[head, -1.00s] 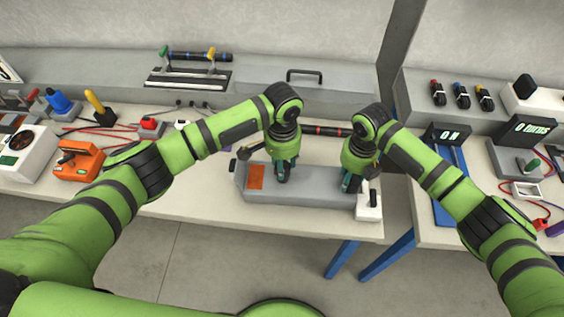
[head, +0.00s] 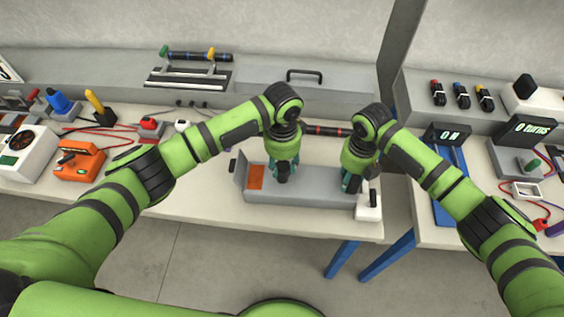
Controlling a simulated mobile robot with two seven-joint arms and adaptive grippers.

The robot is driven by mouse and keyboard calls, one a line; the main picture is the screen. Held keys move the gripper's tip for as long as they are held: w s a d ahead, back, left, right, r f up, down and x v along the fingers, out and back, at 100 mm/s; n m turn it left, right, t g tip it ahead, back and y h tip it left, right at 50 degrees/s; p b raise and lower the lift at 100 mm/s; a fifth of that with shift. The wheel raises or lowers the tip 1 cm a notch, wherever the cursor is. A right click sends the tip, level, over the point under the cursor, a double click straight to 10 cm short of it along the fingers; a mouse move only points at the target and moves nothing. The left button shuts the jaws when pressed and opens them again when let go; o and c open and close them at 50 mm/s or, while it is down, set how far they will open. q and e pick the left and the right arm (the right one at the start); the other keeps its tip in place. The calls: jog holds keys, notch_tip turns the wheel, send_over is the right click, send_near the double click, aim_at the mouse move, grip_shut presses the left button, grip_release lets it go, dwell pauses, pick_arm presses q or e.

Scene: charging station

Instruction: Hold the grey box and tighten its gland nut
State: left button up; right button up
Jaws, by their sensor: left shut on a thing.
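A long grey box (head: 310,196) with an orange patch (head: 256,177) on its left part lies near the front edge of the left table. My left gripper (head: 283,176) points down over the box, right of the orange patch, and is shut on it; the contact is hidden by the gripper. My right gripper (head: 352,184) points down at the box's right end. Its fingertips are small and partly hidden, so I cannot tell how far apart they are. I cannot make out the gland nut.
A small white block (head: 368,211) with a black part stands at the box's right end. An orange device (head: 80,165) and red leads lie to the left. Displays reading "0 N" (head: 447,134) and "0 turns" (head: 530,129) stand on the right table. Bare tabletop (head: 195,197) lies left of the box.

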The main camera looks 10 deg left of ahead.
aim_at(280, 165)
pick_arm(q)
jog(key=m, duration=0.6)
jog(key=shift+a+f, duration=0.2)
jog(key=shift+a, duration=0.1)
jog(key=shift+m, duration=0.4)
jog(key=o, duration=1.2)
jog(key=shift+c, duration=0.2)
jog(key=shift+r, duration=0.1)
jog(key=shift+d+r, duration=0.1)
jog(key=shift+d, duration=0.05)
jog(key=shift+r, duration=0.35)
notch_tip(280, 165, up, 11)
jog(key=shift+a, duration=0.2)
